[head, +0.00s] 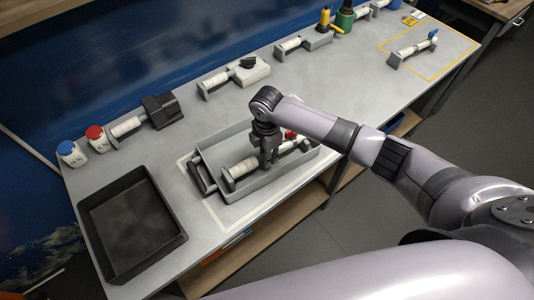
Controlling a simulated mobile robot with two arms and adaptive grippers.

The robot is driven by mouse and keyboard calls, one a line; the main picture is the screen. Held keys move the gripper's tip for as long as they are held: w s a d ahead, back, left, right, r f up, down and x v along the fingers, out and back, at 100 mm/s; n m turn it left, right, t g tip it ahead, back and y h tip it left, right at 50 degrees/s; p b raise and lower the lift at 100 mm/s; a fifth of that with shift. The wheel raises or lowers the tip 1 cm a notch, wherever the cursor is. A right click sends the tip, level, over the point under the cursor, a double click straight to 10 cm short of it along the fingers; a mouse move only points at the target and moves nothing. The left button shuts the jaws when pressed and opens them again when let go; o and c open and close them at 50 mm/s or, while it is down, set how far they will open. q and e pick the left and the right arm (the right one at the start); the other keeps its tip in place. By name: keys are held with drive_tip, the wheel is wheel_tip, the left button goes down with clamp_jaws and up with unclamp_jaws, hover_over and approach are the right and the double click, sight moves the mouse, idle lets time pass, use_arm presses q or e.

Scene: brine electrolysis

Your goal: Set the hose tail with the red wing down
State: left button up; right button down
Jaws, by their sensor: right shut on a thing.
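My right gripper (268,158) points down into the grey tray (262,186) at the middle of the bench, in the head view. It is shut on the hose tail, which it mostly hides. The red wing (290,134) shows just right of the gripper fingers. A white ribbed hose piece (243,166) on a grey holder shows left of the gripper inside the tray, and more pale hose shows to its right. Whether the hose tail touches the tray or holder is hidden. My left gripper is not in view.
A black empty tray (133,222) stands at front left. Jars with a red lid (95,132) and a blue lid (66,148) stand behind it. More hose fittings line the back wall. A blue-winged fitting (414,49) sits in a yellow outline at right.

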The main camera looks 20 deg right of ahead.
drive_tip(key=shift+f, duration=0.25)
drive_tip(key=shift+f, duration=0.15)
drive_tip(key=c, duration=1.3)
unclamp_jaws()
drive_tip(key=shift+r, duration=0.2)
wheel_tip(320, 180, up, 12)
drive_tip(key=shift+b, duration=0.8)
